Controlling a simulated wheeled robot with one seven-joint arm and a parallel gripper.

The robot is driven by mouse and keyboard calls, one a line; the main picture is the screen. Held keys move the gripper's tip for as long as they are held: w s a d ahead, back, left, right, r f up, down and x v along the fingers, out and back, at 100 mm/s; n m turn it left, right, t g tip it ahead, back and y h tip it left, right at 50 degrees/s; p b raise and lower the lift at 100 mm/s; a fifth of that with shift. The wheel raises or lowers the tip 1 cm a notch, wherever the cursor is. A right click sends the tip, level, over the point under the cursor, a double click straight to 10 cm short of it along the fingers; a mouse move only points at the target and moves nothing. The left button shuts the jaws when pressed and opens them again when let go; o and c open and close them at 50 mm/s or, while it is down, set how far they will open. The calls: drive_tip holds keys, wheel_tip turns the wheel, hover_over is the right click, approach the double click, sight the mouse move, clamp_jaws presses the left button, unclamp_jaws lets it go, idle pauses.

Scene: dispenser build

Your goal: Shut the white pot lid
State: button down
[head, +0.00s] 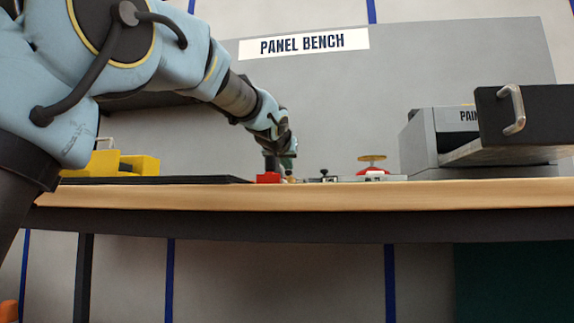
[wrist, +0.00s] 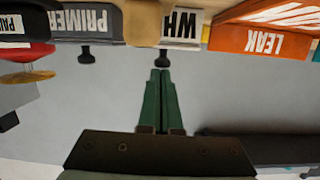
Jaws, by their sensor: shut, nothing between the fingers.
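My gripper (wrist: 160,72) is shut and empty in the wrist view, its two green fingers side by side. Their tips are just below a small black knob (wrist: 163,60) in the picture; I cannot tell whether they touch it. The knob is at a block with a label reading "WH" (wrist: 181,27), partly hidden by a tan rounded part (wrist: 149,22). I cannot make out a lid or tell whether it is open. In the head view, my gripper (head: 283,156) is low over the bench, close to a red block (head: 268,178).
A grey "PRIMER" block (wrist: 88,22) and an orange "LEAK" box (wrist: 262,38) flank the label. A yellow disc on a red base (head: 372,159) stands right on the bench (head: 330,194). A grey cabinet (head: 425,140) with a pulled-out black-fronted drawer (head: 545,115) is farther right.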

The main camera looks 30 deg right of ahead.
drive_tip(key=shift+d+f, duration=0.1)
drive_tip(key=shift+f, duration=0.8)
wheel_tip(320, 180, up, 12)
drive_tip(key=p, duration=0.6)
drive_tip(key=shift+f, duration=0.15)
drive_tip(key=shift+p, duration=0.3)
